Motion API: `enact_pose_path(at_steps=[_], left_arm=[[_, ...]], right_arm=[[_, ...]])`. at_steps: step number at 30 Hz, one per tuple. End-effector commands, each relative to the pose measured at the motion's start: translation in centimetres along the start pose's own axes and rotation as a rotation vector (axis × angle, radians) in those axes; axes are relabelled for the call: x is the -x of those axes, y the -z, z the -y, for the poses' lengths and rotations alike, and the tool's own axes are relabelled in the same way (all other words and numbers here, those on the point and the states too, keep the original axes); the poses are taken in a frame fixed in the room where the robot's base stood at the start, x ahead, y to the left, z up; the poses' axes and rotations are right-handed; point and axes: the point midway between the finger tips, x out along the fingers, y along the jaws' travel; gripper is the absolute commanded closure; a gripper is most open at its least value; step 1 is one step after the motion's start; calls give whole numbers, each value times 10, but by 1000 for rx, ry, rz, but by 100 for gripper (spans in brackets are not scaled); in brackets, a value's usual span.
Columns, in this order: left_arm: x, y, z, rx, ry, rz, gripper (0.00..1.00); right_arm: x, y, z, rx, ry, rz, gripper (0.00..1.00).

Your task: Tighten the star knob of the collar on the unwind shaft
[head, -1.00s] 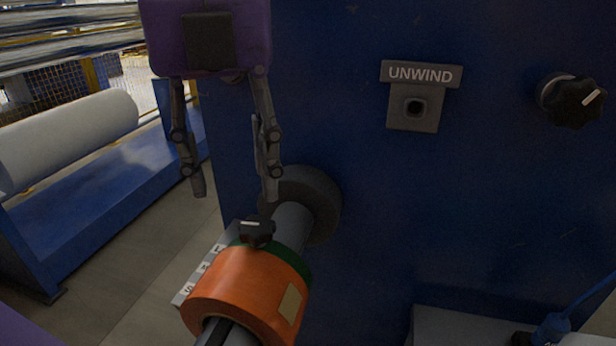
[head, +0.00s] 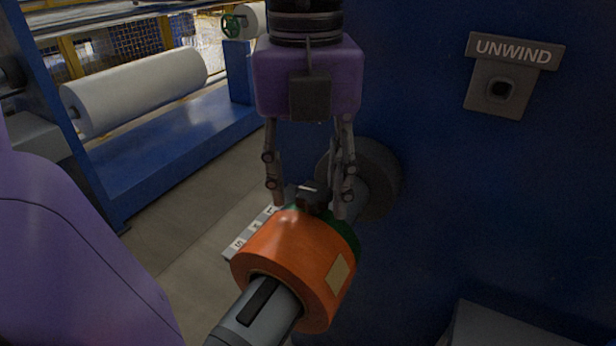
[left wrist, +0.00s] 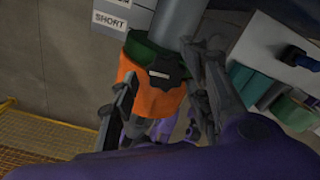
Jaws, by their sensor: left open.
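The black star knob (head: 312,194) sits on top of the green collar (head: 344,232) on the grey unwind shaft (head: 262,312). An orange roll or sleeve (head: 290,258) sits on the shaft against the collar. My left gripper (head: 308,207) points down from above, its two fingers apart on either side of the knob. I cannot tell whether either finger touches it. In the left wrist view, the knob (left wrist: 168,75) with its white mark lies between the spread fingers (left wrist: 165,105). My right gripper is not in view.
The blue machine panel (head: 450,200) with the UNWIND sign (head: 513,51) stands right of the shaft. A white labelled strip (head: 246,238) lies beside the collar. A white roll (head: 140,88) on a blue frame is at the back left. A grey box (head: 500,335) is at lower right.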

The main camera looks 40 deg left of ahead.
Motion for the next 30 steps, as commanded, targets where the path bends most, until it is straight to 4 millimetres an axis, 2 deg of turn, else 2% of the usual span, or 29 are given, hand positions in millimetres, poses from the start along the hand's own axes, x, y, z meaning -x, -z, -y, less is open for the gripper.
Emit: enact_pose_path(at_steps=[3, 12, 13, 30], left_arm=[[0, 0, 0, 0, 0, 0, 56], [0, 0, 0, 0, -2, 0, 96], [0, 0, 0, 0, -2, 0, 97], [0, 0, -1, -37, -6, 1, 97]], right_arm=[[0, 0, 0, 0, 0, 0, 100], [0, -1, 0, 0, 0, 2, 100], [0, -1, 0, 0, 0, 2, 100], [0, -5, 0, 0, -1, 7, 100]])
